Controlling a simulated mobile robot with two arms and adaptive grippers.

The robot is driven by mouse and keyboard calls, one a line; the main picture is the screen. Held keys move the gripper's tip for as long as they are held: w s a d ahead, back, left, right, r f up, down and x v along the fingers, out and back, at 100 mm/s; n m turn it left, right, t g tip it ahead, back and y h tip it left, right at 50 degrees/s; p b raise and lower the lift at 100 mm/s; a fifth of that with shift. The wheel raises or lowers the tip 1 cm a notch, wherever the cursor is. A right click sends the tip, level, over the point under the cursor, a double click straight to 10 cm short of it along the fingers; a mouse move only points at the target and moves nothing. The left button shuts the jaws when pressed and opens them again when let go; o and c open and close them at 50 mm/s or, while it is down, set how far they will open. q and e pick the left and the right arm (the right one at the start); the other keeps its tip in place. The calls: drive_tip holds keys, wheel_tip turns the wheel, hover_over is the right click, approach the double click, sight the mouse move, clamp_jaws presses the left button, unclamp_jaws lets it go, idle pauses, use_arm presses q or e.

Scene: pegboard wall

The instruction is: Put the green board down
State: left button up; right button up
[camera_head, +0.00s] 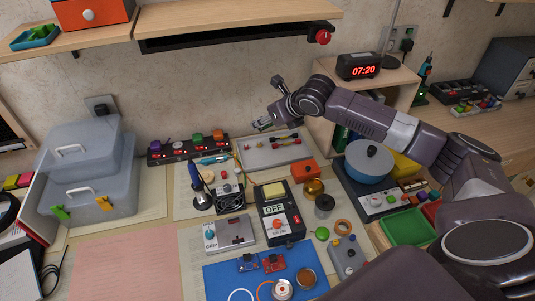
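My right arm comes in from the right, and its gripper (272,112) hangs over the back of the bench, above the pale tray (274,152). Its fingers are small and angled here, so I cannot tell whether they are open or shut, or whether they hold anything. I cannot clearly pick out a green board; no board shows plainly in the gripper. A flat green tray-like piece (408,228) lies at the right of the bench. Green upright items (341,135) stand partly hidden behind my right arm. My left gripper is not in view.
A blue mat (225,279) with small red and blue boards lies at the front. An OFF-labelled device (279,214), a soldering iron stand (201,196) and a blue pot (369,163) crowd the bench. The pink sheet (125,265) at front left is clear.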

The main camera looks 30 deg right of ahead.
wheel_tip(320, 180, down, 15)
drive_tip(key=shift+r+p, duration=0.1)
drive_tip(key=shift+p, duration=0.3)
drive_tip(key=shift+f, duration=0.2)
drive_tip(key=o, duration=1.1)
drive_tip(key=shift+s+r, duration=0.1)
drive_tip(key=shift+r, duration=0.25)
drive_tip(key=v, duration=1.1)
drive_tip(key=shift+s+r, duration=0.2)
drive_tip(key=shift+r, duration=0.05)
drive_tip(key=shift+d, duration=0.1)
